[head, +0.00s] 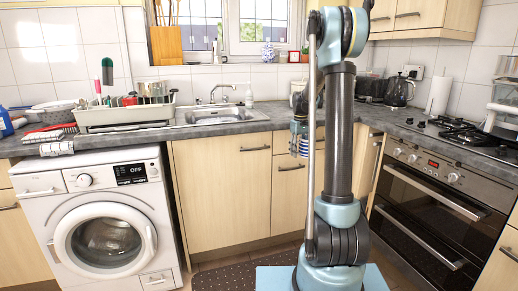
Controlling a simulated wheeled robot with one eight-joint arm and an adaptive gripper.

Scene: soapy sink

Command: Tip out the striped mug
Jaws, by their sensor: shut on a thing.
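The blue-and-white striped mug (298,148) is small in the head view, just left of my arm's thick column and in front of the cabinet doors, a little below counter height. My gripper (299,136) points down and is shut on the mug at its top. My own arm partly hides the gripper and perhaps the mug's right side. I cannot see into the mug or tell whether it holds anything. The sink (222,116) with its tap (222,92) is set in the counter to the left of the mug, apart from it.
A dish rack (125,115) with several items stands left of the sink, above the washing machine (104,215). A kettle (399,91) and gas hob (460,130) are on the right counter. The counter edge lies between mug and sink.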

